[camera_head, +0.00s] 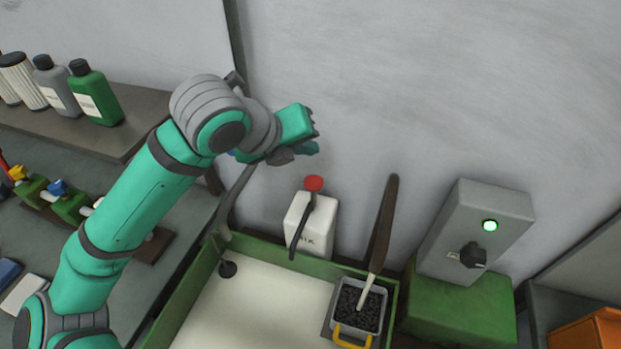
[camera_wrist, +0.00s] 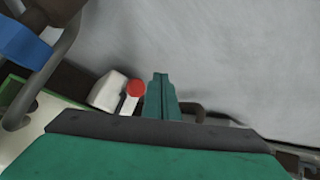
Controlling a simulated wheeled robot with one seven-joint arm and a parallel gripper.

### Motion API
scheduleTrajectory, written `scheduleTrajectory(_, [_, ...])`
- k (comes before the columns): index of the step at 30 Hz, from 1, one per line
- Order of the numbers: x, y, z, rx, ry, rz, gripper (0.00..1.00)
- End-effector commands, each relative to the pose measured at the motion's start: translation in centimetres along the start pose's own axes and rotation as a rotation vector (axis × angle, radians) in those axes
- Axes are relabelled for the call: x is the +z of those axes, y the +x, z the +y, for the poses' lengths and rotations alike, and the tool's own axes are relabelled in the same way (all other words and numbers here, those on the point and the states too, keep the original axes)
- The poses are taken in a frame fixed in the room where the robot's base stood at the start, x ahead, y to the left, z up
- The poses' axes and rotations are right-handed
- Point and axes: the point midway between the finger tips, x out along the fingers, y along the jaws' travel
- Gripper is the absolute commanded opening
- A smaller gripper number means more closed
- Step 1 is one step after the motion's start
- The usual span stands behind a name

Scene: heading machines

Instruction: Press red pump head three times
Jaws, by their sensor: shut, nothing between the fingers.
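The red pump head (camera_head: 314,183) sits on top of a white bottle (camera_head: 318,222) with a dark spout hanging down its front. The bottle stands upright at the back edge of the green-walled tray, against the grey wall. My gripper (camera_head: 312,140) is above the red pump head and slightly to its left in the head view, apart from it. In the wrist view, the shut teal fingers (camera_wrist: 161,82) appear just right of the red pump head (camera_wrist: 135,88), and the white bottle (camera_wrist: 107,92) shows to its left. The fingers hold nothing.
The green tray (camera_head: 185,295) holds pale liquid. A small bin of dark granules (camera_head: 345,310) with a brush (camera_head: 380,240) stands right of the bottle. A grey box with a green light (camera_head: 490,225) is farther right. A shelf (camera_head: 60,125) with bottles is at the left.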

Motion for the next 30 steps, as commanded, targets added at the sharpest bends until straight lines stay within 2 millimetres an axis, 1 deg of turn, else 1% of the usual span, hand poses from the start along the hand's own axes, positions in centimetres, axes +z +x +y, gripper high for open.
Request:
scheduleTrajectory(1, [-0.5,0.6,0.1,-0.003,0.002,0.003,0.0])
scheduleTrajectory(6, [-1.6,2.1,1.0,-0.005,0.005,0.004,0.0])
scheduleTrajectory(12, [-2.5,3.4,2.4,-0.001,0.0,0.0,0.0])
scheduleTrajectory(18, [-2.9,4.0,3.0,0.001,0.001,-0.001,0.0])
scheduleTrajectory(30, [-3.0,4.1,3.0,0.0,0.002,-0.001,0.0])
